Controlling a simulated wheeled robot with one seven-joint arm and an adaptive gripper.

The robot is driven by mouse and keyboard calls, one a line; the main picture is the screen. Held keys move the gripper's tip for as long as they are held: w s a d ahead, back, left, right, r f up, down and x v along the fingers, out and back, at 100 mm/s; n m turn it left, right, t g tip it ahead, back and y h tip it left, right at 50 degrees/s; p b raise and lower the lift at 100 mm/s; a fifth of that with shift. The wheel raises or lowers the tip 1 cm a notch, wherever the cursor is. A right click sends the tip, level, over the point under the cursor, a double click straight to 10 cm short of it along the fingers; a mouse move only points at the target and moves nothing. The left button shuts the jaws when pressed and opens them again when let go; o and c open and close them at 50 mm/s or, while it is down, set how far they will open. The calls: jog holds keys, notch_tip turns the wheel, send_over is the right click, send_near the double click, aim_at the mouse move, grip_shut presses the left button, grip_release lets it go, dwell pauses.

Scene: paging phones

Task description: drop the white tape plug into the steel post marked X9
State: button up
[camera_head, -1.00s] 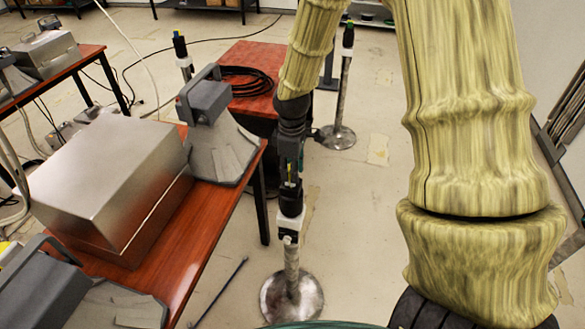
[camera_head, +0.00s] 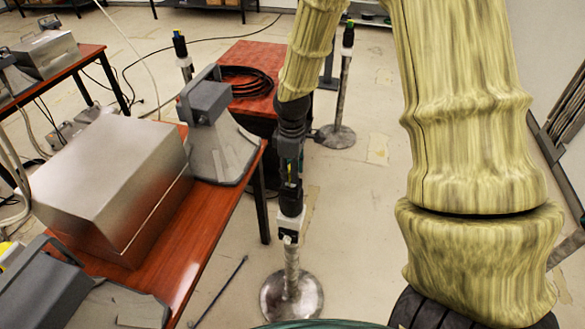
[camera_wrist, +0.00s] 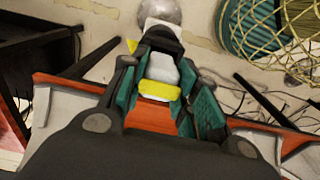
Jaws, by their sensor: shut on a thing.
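My gripper (camera_head: 290,184) points down in the head view, directly above the nearest steel post (camera_head: 291,268), which stands on a round floor base. In the wrist view, its teal fingers (camera_wrist: 166,82) are closed around a plug with a white body (camera_wrist: 162,69), a yellow band (camera_wrist: 157,90) and a black end (camera_wrist: 160,40). The plug's black part (camera_head: 290,203) shows below the fingers in the head view, in line with the post's white collar (camera_head: 288,229). I cannot tell whether it is inside the post. No X9 marking is readable.
A red-brown table (camera_head: 231,220) with a metal box (camera_head: 115,185) and a grey phone unit (camera_head: 208,105) stands left of my gripper. Another post (camera_head: 339,95) with a black plug stands behind it. A thin rod (camera_head: 218,292) lies on the floor.

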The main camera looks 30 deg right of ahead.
jog(key=shift+f+b, duration=0.35)
jog(key=shift+f, duration=0.45)
dwell(0.5)
jog(key=shift+r+p, duration=0.85)
jog(key=shift+p, duration=0.3)
dwell(0.8)
jog(key=shift+f+b, duration=0.3)
jog(key=shift+f, duration=0.5)
dwell(0.7)
jog(key=o, duration=0.7)
jog(key=shift+o, duration=0.2)
jog(key=shift+r+p, duration=4.65)
jog(key=shift+r, duration=0.85)
